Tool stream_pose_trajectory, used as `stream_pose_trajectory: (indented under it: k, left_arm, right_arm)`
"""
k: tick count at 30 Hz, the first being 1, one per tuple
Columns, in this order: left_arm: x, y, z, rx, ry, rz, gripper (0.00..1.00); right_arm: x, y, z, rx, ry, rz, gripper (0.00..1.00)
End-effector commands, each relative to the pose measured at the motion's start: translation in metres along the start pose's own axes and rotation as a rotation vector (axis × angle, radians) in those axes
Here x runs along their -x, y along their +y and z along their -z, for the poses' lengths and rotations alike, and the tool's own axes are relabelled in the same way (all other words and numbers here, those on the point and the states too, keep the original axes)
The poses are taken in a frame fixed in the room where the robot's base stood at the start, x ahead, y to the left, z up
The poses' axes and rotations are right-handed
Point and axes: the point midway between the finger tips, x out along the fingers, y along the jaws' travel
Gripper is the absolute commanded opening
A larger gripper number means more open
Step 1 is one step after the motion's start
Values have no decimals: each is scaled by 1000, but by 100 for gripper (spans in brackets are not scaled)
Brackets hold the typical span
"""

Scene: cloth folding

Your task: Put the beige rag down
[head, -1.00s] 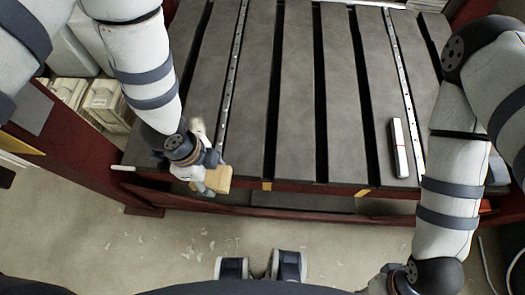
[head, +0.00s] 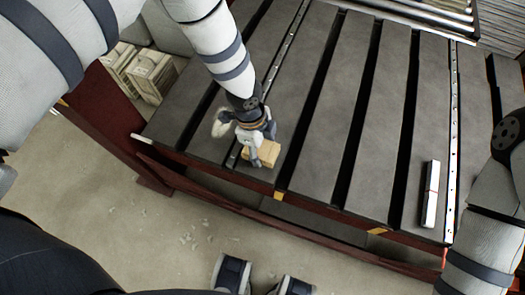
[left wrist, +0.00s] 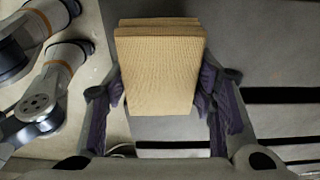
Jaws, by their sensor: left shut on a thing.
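The beige rag (head: 262,153) is a folded, block-like bundle with a ribbed weave. My left gripper (head: 256,147) is shut on it, over the front left part of the grey slatted table (head: 320,110). I cannot tell whether the rag touches the table top. In the left wrist view the rag (left wrist: 160,70) sits between the two purple-padded fingers (left wrist: 160,92), with its stacked folds at the top. My right arm shows at the right edge of the head view, but its gripper is out of view.
A slim white box with a red stripe (head: 430,193) lies on the table at the right. White crates (head: 150,72) stand beside the table at the left. A roller rack (head: 430,15) lies behind. The middle slats are clear.

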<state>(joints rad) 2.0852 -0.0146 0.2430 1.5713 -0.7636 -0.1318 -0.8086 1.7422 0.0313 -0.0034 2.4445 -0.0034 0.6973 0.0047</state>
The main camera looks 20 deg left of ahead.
Motion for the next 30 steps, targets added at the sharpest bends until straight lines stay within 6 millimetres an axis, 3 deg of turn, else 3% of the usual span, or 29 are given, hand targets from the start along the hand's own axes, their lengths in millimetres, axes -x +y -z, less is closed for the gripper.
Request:
stream_pose_trajectory:
  k: [1,4,17,18,20,30]
  left_arm:
    - [-15,2,-2,2,1,-6,29]
    - [-29,1,-4,0,0,-4,29]
    - [-36,0,-5,0,1,-1,29]
    - [-36,0,-5,0,1,-1,56]
    - [-35,0,-5,-1,1,0,69]
    - [-32,0,-5,-1,1,2,71]
  right_arm:
    - [-6,0,-1,1,-11,-1,40]
    - [-8,0,-2,1,-16,-1,40]
    - [-12,0,-3,1,-23,-2,40]
    - [-12,0,-3,2,-23,-2,40]
    - [-12,0,-2,1,-22,-2,40]
    - [-9,0,-2,1,-18,-1,40]
